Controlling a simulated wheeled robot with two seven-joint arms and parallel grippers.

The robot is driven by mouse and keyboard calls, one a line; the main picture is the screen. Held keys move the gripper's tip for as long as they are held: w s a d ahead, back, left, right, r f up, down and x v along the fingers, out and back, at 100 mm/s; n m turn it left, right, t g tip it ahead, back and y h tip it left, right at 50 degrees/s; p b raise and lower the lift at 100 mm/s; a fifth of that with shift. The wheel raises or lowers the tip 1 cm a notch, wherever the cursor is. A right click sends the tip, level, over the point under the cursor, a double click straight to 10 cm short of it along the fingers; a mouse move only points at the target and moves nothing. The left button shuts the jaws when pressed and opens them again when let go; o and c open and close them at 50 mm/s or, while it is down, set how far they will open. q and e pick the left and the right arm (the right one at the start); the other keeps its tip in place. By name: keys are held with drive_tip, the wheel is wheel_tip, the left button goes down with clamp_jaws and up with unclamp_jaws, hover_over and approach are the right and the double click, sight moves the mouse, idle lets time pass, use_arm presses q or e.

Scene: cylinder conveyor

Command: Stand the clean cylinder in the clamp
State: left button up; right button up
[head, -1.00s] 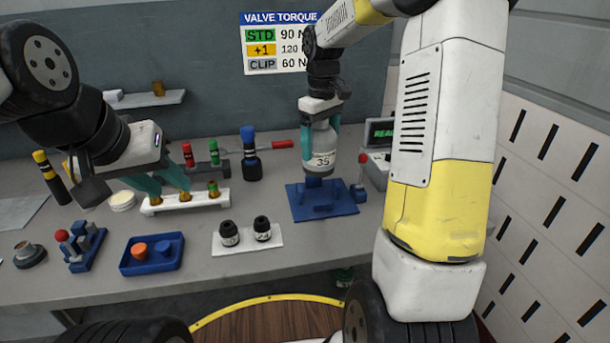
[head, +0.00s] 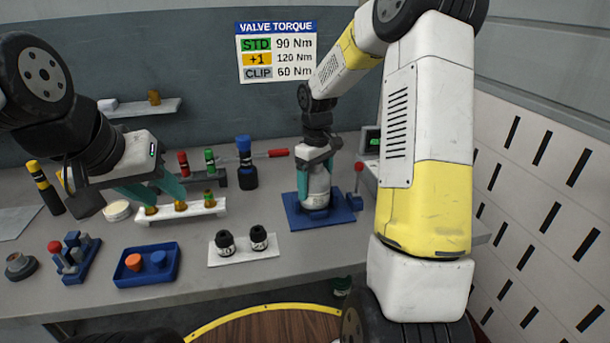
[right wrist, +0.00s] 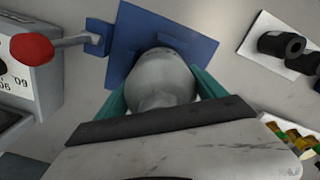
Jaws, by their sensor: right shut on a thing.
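A grey-white cylinder (head: 316,188) stands upright, low over the blue clamp base (head: 343,213). It appears to be at the clamp, but I cannot tell whether its bottom is seated. My right gripper (head: 315,180) is shut on the cylinder from above, teal fingers on both sides. The right wrist view shows the cylinder (right wrist: 161,75) between the fingers, over the blue clamp plate (right wrist: 205,47). A red-knobbed lever (head: 359,168) rises at the clamp's right side. My left gripper (head: 165,200) hangs over the white valve rack; its teal fingers look apart, with no clear hold on anything.
A white rack (head: 208,209) with several brass valves stands under my left gripper. A white mat with two black parts (head: 241,241), a blue tray (head: 147,265) and a blue fixture (head: 75,258) lie in front. A tester (head: 371,141) stands behind the clamp.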

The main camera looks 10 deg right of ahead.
drive_tip(key=o, duration=2)
drive_tip(key=shift+f, duration=0.1)
drive_tip(key=shift+o, duration=0.2)
drive_tip(key=s+r+m+t, duration=0.1)
drive_tip(key=s+r, duration=0.2)
drive_tip(key=r, duration=0.6)
drive_tip(key=s+r+m+t, duration=0.1)
drive_tip(key=s+r, duration=0.2)
drive_tip(key=r, duration=0.5)
drive_tip(key=s+a+r+m+t+y, duration=0.1)
drive_tip(key=s+m+t, duration=0.3)
drive_tip(key=s, duration=1.4)
drive_tip(key=shift+a+r+m+y, duration=0.25)
drive_tip(key=shift+a+m+y, duration=0.05)
drive_tip(key=shift+a+y, duration=0.35)
